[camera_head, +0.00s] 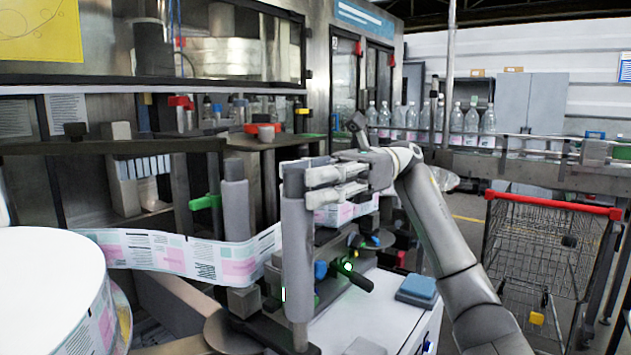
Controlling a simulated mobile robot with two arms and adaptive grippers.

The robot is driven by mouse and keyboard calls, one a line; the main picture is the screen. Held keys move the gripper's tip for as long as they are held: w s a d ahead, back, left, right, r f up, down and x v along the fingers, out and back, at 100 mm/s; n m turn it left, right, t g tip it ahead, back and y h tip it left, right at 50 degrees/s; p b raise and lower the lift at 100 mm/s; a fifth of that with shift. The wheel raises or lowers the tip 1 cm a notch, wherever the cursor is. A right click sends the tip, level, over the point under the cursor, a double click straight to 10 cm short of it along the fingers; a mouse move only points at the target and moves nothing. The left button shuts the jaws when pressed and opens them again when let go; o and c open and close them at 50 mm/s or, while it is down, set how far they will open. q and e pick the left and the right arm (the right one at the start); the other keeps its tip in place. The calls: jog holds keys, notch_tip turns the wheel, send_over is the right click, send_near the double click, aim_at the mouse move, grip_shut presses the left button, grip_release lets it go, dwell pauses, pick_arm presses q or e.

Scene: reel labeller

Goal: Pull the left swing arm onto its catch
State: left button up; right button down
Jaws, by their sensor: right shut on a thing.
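An upright grey roller (298,262) stands in the middle foreground and looks like the post of a swing arm. My right gripper (312,184) comes in from the right and is shut on the roller near its top. A second grey roller (236,210) stands behind and to the left. The printed label web (190,255) runs from the big reel at left toward the rollers. The catch cannot be made out. My left gripper is not in view.
A large white label reel (45,285) fills the lower left. A green-lit black handle (350,272) and a blue sponge-like block (417,290) are right of the roller. Bottles (472,120) stand on the conveyor behind. A shopping trolley (540,250) is at right.

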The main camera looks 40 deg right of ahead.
jog(key=c, duration=1.3)
grip_release()
jog(key=shift+w+r, duration=0.15)
jog(key=shift+w, duration=0.1)
jog(key=shift+c, duration=0.2)
jog(key=shift+o, duration=1.1)
jog(key=shift+w+a, duration=0.1)
jog(key=shift+w+a+f, duration=0.15)
jog(key=shift+w+f, duration=0.05)
jog(key=shift+w, duration=0.1)
jog(key=shift+s, duration=0.1)
jog(key=shift+w+d, duration=0.15)
jog(key=shift+d, duration=1.85)
jog(key=shift+w+d, duration=0.15)
jog(key=shift+d, duration=1.8)
jog(key=shift+w+d, duration=0.15)
jog(key=shift+d, duration=1.85)
